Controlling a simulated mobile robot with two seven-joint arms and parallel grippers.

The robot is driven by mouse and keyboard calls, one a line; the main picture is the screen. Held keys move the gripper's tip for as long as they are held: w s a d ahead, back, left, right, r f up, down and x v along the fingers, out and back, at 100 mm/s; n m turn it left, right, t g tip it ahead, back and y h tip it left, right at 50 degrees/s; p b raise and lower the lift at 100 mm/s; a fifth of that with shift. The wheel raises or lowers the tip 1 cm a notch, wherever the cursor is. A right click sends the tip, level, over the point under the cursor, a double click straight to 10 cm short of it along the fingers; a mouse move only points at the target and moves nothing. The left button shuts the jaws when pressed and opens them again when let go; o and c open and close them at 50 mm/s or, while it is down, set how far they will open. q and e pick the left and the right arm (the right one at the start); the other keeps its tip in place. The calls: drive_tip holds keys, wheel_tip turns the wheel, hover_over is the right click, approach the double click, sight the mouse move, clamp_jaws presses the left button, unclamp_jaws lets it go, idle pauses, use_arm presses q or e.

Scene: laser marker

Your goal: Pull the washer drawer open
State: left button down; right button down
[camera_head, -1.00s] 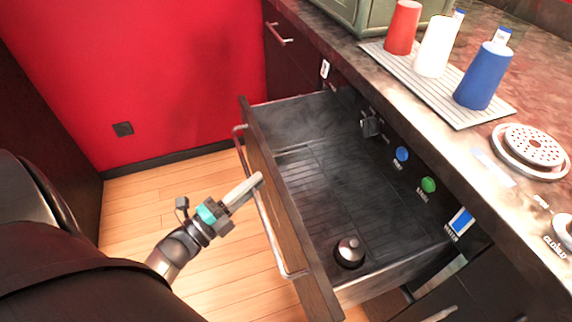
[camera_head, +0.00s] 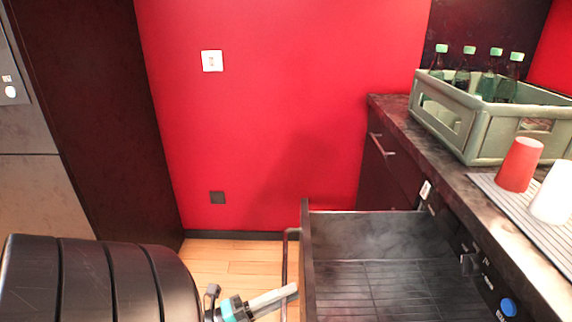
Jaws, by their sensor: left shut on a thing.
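The washer drawer (camera_head: 372,238) stands pulled out from the dark counter at the lower right, its black interior in view. The lower part of it is cut off by the picture's bottom edge. Its metal bar handle (camera_head: 285,262) runs along the outside of the front panel (camera_head: 307,262). My left gripper (camera_head: 290,292) comes in from the left at the bottom edge, its light fingers shut on the handle. My right gripper is not in view.
A green crate (camera_head: 468,135) with several bottles stands on the counter. A red cup (camera_head: 519,165) and a white cup (camera_head: 553,195) stand on a ribbed mat (camera_head: 497,190). A red wall (camera_head: 290,110) is behind; bare wooden floor (camera_head: 230,260) lies left of the drawer.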

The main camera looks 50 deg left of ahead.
use_arm(q)
drive_tip(key=c, duration=0.9)
unclamp_jaws()
drive_tip(key=v, duration=1.5)
drive_tip(key=shift+s, duration=0.15)
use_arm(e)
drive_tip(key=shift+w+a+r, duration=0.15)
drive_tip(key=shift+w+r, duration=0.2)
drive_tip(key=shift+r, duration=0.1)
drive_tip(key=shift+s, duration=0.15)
